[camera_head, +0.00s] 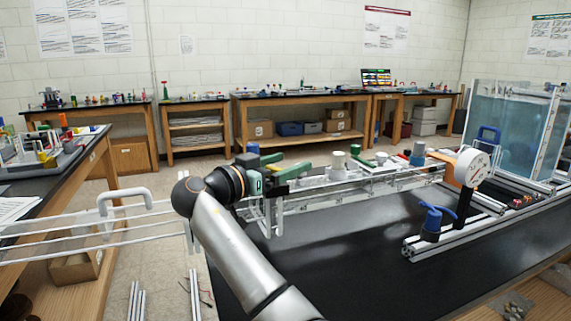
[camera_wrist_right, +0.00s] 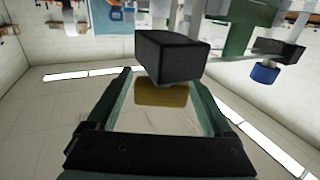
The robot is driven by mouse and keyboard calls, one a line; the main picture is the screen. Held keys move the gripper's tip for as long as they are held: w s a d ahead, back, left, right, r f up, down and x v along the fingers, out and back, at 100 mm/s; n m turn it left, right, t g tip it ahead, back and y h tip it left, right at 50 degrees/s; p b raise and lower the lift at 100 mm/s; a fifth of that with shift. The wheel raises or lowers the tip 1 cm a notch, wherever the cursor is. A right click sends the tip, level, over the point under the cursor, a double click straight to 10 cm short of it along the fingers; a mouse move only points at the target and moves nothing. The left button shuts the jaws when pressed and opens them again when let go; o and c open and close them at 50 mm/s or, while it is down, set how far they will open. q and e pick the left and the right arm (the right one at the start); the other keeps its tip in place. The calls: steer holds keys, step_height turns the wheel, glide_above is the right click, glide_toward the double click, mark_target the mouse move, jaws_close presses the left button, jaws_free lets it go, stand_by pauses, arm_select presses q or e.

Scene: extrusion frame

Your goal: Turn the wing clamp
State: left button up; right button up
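My right gripper (camera_head: 296,161) has green fingers, spread apart and pointing to the right in the head view. In the right wrist view the right gripper (camera_wrist_right: 160,78) is also open, its fingers wide apart. A black block (camera_wrist_right: 172,57) with a yellow piece (camera_wrist_right: 160,93) under it appears between or beyond the fingertips; contact cannot be told. A blue winged knob (camera_head: 433,216), possibly the wing clamp, stands on the metal frame at the right, well away from my right gripper. A blue knob (camera_wrist_right: 265,72) shows in the wrist view; I cannot tell whether it is the same. My left gripper is not in view.
A clear rail assembly (camera_head: 340,186) runs along the black table (camera_head: 330,265) beyond my gripper. A round white gauge (camera_head: 473,166) and a glass tank (camera_head: 505,118) stand at the right. A white handle (camera_head: 125,197) is at the left. The table's front middle is clear.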

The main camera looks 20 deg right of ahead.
steer(key=shift+a, duration=0.1)
steer(key=v, duration=1.2)
steer(key=shift+a, duration=0.15)
steer(key=shift+s, duration=0.15)
